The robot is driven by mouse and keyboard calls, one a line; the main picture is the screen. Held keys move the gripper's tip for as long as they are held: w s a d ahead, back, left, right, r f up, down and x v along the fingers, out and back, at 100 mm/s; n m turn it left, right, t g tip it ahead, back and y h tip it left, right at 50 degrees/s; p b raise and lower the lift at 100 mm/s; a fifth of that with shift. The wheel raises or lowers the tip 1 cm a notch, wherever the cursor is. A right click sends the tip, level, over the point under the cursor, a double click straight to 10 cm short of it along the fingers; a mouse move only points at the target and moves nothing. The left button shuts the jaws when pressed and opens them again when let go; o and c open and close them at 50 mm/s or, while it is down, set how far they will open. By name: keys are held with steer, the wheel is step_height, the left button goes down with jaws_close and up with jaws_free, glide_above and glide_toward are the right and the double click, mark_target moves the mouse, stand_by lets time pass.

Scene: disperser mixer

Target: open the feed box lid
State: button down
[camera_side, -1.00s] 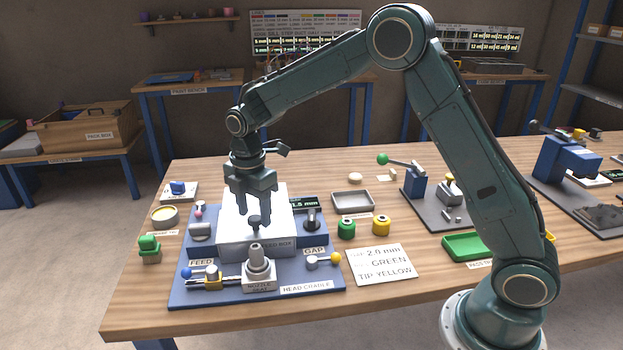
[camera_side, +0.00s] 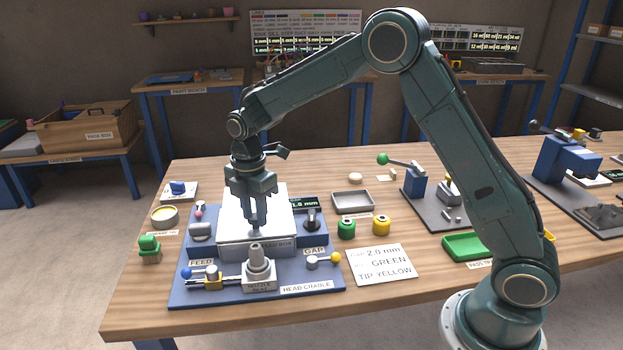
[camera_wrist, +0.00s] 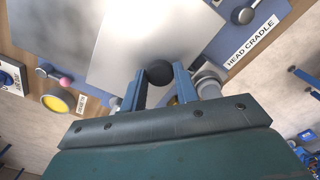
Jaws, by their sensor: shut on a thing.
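The feed box (camera_side: 262,246) is a pale grey block on the blue head cradle base. Its light, flat lid (camera_side: 232,215) lies on top and looks shut. The lid also fills the upper middle of the wrist view (camera_wrist: 150,35). My gripper (camera_side: 255,226) points straight down over the front part of the lid. In the wrist view my gripper (camera_wrist: 160,78) is shut on the dark round lid knob (camera_wrist: 159,72), with one finger on each side. In the side view the fingers hide most of the knob.
A nozzle (camera_side: 256,262) stands in its seat just in front of the box. Green (camera_side: 346,229) and yellow (camera_side: 381,226) spools stand to the right.

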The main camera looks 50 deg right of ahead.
steer(key=w+d, duration=0.7)
steer(key=w, duration=0.1)
steer(key=shift+d+r, duration=0.1)
steer(key=shift+d, duration=0.2)
steer(key=shift+s, duration=0.1)
steer(key=c, duration=1.1)
jaws_free()
steer(key=shift+o, duration=0.2)
step_height(320, 180, up, 14)
steer(key=shift+s, duration=0.1)
